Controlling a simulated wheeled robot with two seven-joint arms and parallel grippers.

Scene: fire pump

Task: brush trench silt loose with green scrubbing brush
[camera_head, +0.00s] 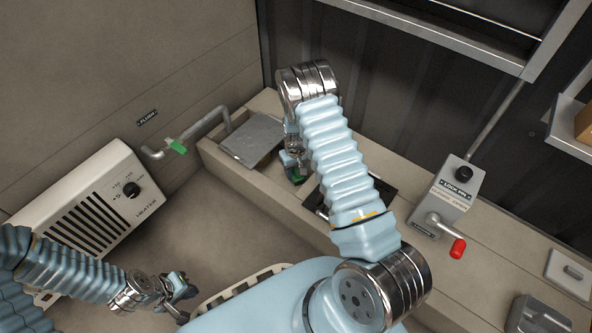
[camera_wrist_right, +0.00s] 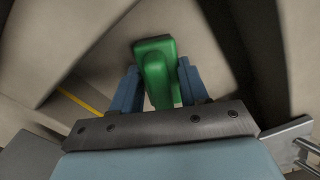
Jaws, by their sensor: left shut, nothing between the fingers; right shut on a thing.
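The green scrubbing brush (camera_head: 297,176) is partly hidden behind my right arm in the head view. In the right wrist view the brush (camera_wrist_right: 155,70) sits between the two blue fingers. My right gripper (camera_head: 291,160) is shut on it, near the left end of a dark rectangular opening (camera_head: 384,190) in the beige ledge, likely the trench. My right arm covers much of this opening, and I cannot make out silt or whether the brush touches anything. My left gripper (camera_head: 180,292) is shut and empty, low over the floor at the lower left.
A grey metal plate (camera_head: 252,138) lies on the ledge left of the opening. A grey lever box (camera_head: 447,194) with a red-tipped handle (camera_head: 457,249) stands right of it. A heater (camera_head: 92,203) and a flush pipe with green handle (camera_head: 177,146) are at the left wall.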

